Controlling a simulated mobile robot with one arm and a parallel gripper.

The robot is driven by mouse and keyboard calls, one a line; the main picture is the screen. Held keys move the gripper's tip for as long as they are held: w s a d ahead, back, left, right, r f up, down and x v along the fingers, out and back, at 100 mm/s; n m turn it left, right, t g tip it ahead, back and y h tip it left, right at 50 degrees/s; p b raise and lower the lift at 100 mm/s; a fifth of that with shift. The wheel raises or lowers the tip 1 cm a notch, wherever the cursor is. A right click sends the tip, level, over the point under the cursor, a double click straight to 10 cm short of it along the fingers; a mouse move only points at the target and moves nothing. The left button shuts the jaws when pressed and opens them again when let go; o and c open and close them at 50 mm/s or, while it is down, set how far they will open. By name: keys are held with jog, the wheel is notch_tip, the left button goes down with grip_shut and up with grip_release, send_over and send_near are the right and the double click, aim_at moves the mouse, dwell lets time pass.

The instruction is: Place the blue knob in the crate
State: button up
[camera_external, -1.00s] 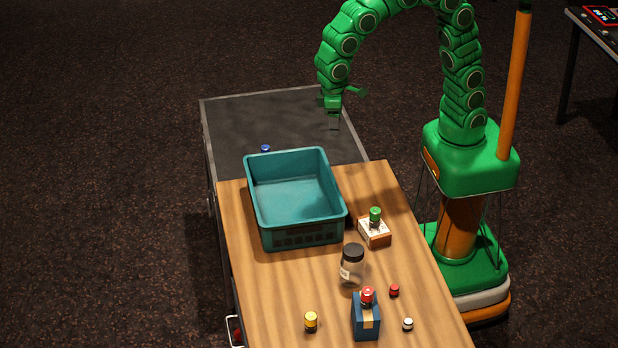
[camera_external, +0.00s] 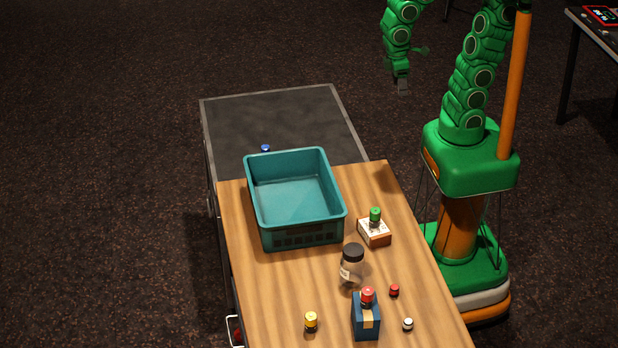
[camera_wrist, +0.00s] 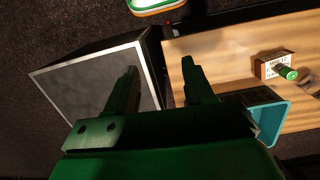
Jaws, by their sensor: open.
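The blue knob (camera_external: 265,148) is small and sits on the dark grey surface just behind the crate in the external view. The teal crate (camera_external: 332,218) stands empty on the far end of the wooden desk. A corner of the crate (camera_wrist: 270,122) shows at the right in the wrist view. My gripper (camera_external: 402,88) is up in the air to the right of the dark surface, away from both knob and crate. In the wrist view my gripper (camera_wrist: 160,80) has its fingers apart with nothing between them. The blue knob is not visible in the wrist view.
A green knob (camera_external: 375,214) sits on a small box right of the crate. In front are a jar (camera_external: 352,266), a blue box (camera_external: 365,318) with a red knob on top (camera_external: 367,295), and red (camera_external: 394,290), white (camera_external: 407,324) and yellow (camera_external: 310,320) knobs. The dark surface (camera_external: 310,120) is mostly clear.

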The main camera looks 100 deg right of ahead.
jog(key=s+d+f, duration=0.1)
jog(key=s, duration=0.7)
jog(key=shift+d+n, duration=0.4)
dwell(0.6)
